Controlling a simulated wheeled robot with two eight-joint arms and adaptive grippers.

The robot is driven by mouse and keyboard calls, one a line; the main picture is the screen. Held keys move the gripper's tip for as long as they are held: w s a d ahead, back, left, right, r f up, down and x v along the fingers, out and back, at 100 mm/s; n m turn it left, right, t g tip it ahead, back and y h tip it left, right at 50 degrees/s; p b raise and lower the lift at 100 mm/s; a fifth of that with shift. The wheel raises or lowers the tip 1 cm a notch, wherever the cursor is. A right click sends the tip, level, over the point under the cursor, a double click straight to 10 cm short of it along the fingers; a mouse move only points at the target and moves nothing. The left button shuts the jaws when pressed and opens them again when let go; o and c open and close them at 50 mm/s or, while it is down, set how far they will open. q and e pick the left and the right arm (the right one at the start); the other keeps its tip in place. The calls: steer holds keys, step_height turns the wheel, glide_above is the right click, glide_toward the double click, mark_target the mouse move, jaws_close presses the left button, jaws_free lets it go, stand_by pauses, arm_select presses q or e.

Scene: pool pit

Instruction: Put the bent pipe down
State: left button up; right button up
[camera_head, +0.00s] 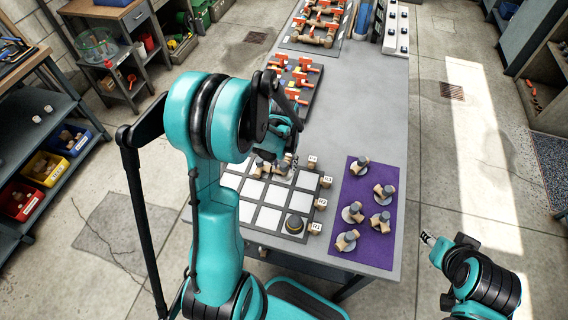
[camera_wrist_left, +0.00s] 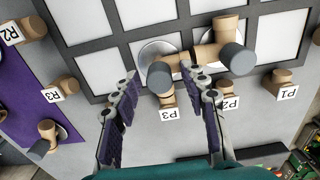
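Two bent pipes with tan bodies and grey ends sit close together on the white-celled board (camera_head: 238,166). In the left wrist view, one pipe (camera_wrist_left: 160,76) is near label P3, with a silver disc beside it. The other pipe (camera_wrist_left: 238,58) is near label P2. My left gripper (camera_wrist_left: 158,71) is open, its two purple-padded fingers apart on either side of the grey end of the pipe near P3; I see no clear contact. In the head view the left arm partly hides these pipes. My right gripper (camera_head: 428,238) is over the floor at the lower right, its fingers too small to judge.
A purple mat (camera_head: 348,222) with several more bent pipes lies right of the board. Tan label blocks line the board's edges. Racks of orange-handled parts (camera_head: 297,82) stand farther back.

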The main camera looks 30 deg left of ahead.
mark_target(284, 164)
arm_select(q)
steer(key=shift+r, duration=0.1)
steer(key=shift+r+p, duration=0.25)
steer(key=shift+p, duration=0.05)
step_height(284, 164, up, 12)
steer(key=p, duration=0.3)
steer(key=s+d+r+m+t, duration=0.2)
steer(key=s+d+r+t, duration=0.5)
steer(key=s+d, duration=0.3)
steer(key=shift+s+d+r+m, duration=0.3)
steer(key=shift+s+r+m, duration=0.1)
steer(key=shift+s+r, duration=0.25)
steer(key=shift+w, duration=0.1)
step_height(284, 164, down, 8)
steer(key=b, duration=0.8)
steer(key=shift+r, duration=0.15)
